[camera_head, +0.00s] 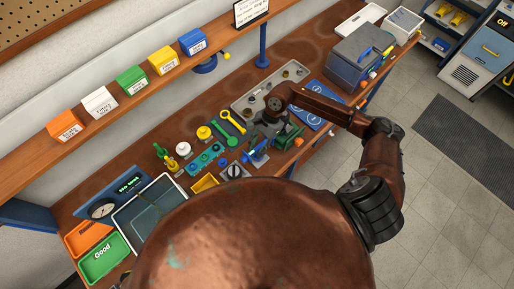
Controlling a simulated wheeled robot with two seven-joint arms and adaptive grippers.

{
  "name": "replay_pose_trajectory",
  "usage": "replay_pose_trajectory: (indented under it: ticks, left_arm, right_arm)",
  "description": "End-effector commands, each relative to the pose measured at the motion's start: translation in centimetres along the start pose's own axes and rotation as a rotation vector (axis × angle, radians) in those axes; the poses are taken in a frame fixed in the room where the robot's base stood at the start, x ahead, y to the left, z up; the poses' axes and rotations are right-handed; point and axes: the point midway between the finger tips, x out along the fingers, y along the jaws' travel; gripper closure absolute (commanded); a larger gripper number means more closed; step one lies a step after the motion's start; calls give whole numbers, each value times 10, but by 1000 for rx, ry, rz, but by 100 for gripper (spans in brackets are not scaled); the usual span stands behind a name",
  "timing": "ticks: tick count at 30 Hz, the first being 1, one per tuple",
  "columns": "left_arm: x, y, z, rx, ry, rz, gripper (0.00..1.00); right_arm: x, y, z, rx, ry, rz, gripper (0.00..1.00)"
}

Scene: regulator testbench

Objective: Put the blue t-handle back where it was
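My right arm reaches in from the right over the bench. Its gripper (263,136) points down near the middle of the workbench. A blue piece (259,153), which looks like the blue t-handle, is right at the fingertips, by a small grey fixture. Whether the fingers are closed on it is too small to tell. Another blue bar-shaped handle (365,53) lies on top of the grey-blue box (352,72) at the bench's right part. My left gripper is not in view.
A grey plate with holes (246,101) lies behind my gripper. A yellow wrench (232,122), a green tool (223,133) and a teal block (205,160) lie to its left. A blue labelled panel (325,88) is to its right. A green tray (104,258) stands front left.

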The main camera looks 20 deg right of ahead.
Motion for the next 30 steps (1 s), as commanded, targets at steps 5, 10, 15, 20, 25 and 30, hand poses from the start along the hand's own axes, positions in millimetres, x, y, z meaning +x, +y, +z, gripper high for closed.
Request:
replay_pose_trajectory:
  ticks: [5, 10, 15, 20, 25, 30]
  left_arm:
    - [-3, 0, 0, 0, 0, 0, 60]
    - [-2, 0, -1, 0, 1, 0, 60]
    - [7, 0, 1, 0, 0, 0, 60]
    - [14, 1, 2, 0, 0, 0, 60]
    - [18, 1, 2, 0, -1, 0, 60]
    - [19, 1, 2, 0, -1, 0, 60]
  right_arm:
    - [-2, 0, 1, 0, 0, 0, 71]
    - [-19, -2, 0, -2, 3, -4, 71]
    - [-56, -1, 0, -1, 4, -3, 71]
    - [-89, -1, 0, 0, 4, -2, 71]
    - [-113, 0, 1, 0, 2, 0, 71]
    - [-124, 0, 2, 0, 0, -1, 71]
